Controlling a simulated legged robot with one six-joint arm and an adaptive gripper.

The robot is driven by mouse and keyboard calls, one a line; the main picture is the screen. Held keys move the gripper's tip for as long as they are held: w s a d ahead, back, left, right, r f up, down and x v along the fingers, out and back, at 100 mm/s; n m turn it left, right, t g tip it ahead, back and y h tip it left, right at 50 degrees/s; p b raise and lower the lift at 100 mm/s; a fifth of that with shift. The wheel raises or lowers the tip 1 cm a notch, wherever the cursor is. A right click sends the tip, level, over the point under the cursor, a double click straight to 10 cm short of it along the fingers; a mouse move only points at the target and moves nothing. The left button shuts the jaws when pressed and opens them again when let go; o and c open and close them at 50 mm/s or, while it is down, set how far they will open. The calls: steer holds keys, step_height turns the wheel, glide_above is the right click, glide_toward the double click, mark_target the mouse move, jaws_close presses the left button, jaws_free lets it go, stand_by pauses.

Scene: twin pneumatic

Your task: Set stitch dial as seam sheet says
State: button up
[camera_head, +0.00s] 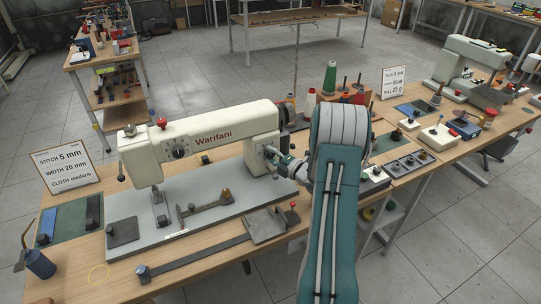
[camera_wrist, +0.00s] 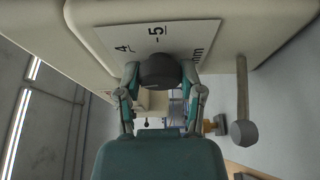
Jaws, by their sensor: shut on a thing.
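The cream Warifani sewing machine (camera_head: 215,135) stands on the bench. My gripper (camera_head: 275,154) is at its right end. In the wrist view the fingers of my gripper (camera_wrist: 160,75) are shut on a dark round stitch dial (camera_wrist: 161,66), one on each side. The dial sits at a white scale plate (camera_wrist: 130,34) with 4, 5 and "mm" legible; 5 is directly beyond the dial. I cannot make out a pointer mark. The seam sheet (camera_head: 64,167) at the left reads stitch 5 mm, width 20 mm, cloth medium.
A lever with a round knob (camera_wrist: 243,131) sticks out right of my gripper in the wrist view. Another dial (camera_head: 179,152) is on the machine's front. A second sheet (camera_head: 393,82) reads 8 mm, blue, 25 g. Thread spools (camera_head: 329,78) stand behind my arm.

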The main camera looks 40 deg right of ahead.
steer(key=shift+s+d+f, duration=0.1)
steer(key=shift+f, duration=0.1)
steer(key=o, duration=0.9)
steer(key=shift+o, duration=1.3)
steer(key=shift+d, duration=0.15)
steer(key=shift+s, duration=0.15)
steer(key=s+d, duration=0.2)
steer(key=s, duration=0.9)
steer(key=shift+s, duration=0.25)
steer(key=shift+f, duration=0.1)
